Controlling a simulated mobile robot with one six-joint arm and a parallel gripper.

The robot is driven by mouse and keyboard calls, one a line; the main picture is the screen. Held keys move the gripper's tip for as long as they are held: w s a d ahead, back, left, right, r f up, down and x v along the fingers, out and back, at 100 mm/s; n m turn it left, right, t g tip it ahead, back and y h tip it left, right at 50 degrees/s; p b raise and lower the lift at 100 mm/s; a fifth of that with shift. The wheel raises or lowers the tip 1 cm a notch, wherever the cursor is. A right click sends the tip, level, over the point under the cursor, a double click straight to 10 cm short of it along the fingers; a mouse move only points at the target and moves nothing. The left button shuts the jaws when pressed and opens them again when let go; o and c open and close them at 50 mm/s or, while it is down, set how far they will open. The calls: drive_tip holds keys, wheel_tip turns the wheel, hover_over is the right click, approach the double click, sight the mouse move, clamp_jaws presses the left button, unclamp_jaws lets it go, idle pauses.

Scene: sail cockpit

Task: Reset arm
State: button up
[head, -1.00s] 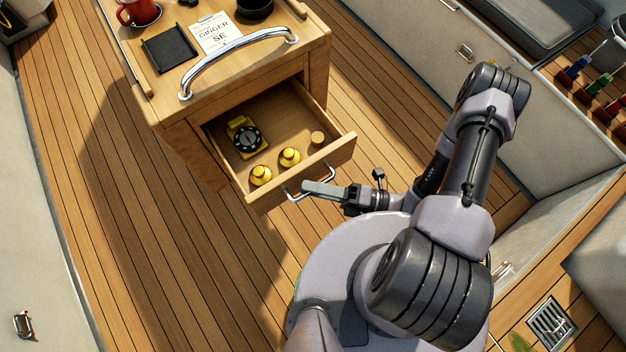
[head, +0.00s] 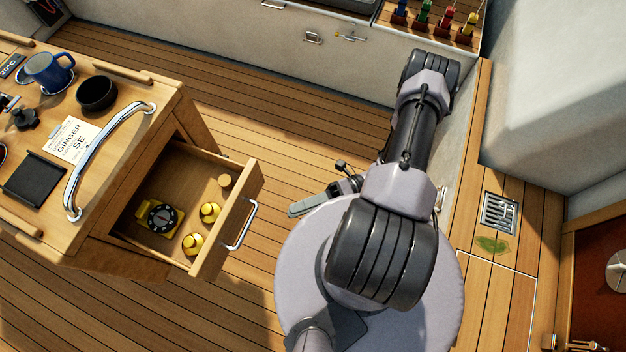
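My gripper (head: 308,204) is low over the deck, just right of the open drawer (head: 228,222) and apart from its metal handle (head: 241,225). It is seen from above and partly hidden by my arm, so the gap between its fingers cannot be made out. I see nothing held in it. My arm is folded above my round base. The drawer of the wooden table holds a yellow device with a black dial (head: 158,215), two yellow knob-like pieces (head: 209,212) and a small wooden cylinder (head: 225,181).
The table top (head: 120,92) carries a blue mug (head: 50,72), a black bowl (head: 97,93), a white note (head: 73,139), a black tray (head: 34,178) and a steel rail. Pale bench walls stand behind and right. Deck is free behind the drawer and front left.

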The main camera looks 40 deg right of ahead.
drive_tip(key=shift+v, duration=1.95)
